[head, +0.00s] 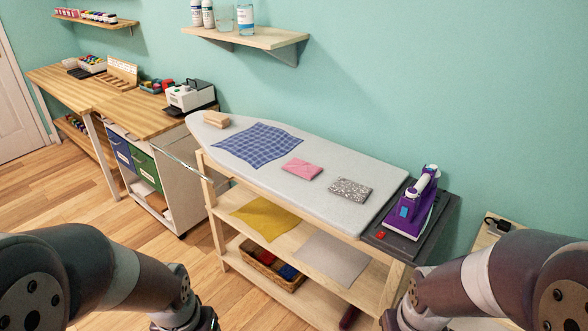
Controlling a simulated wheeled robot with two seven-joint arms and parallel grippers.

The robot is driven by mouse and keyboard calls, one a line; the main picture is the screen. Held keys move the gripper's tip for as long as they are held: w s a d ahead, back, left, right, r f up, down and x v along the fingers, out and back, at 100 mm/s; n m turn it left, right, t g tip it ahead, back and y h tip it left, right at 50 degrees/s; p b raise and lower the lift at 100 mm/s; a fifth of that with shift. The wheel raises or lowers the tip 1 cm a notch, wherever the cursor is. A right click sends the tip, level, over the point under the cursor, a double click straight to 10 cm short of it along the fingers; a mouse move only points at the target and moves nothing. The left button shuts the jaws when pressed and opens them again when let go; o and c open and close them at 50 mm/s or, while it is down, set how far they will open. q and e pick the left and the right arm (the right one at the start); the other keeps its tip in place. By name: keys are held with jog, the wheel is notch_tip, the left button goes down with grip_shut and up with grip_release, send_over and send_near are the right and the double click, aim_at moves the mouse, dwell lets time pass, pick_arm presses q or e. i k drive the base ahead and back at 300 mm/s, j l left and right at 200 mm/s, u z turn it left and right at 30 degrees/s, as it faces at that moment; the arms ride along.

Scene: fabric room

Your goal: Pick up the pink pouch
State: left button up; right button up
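The pink pouch (302,169) lies flat on the grey ironing board (344,219), near its middle, between a blue checked cloth (258,144) and a grey speckled pouch (350,190). My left arm comes in at the lower left and my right arm at the lower right. Both arms end at the bottom edge of the picture, well short of the pink pouch. The fingers of both grippers are out of the frame. Nothing covers the pouch.
A purple iron (411,208) stands on a dark rest at the board's right end. A wooden block (216,119) sits at the left end. Shelves below hold a yellow cloth (264,217), a pale cloth (332,257) and a basket (262,268). A wall shelf (252,37) is above.

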aim_at(306, 170)
jog(key=z, duration=0.35)
jog(key=i+j+z, duration=0.3)
jog(key=z, duration=0.15)
jog(key=i+j+z, duration=0.55)
jog(key=j+z, duration=0.3)
jog(key=i+j, duration=0.1)
jog(key=j, duration=0.25)
jog(key=i+j, duration=0.15)
jog(key=j, duration=0.2)
jog(key=i+j, duration=0.1)
jog(key=j, duration=0.25)
jog(key=z, duration=0.05)
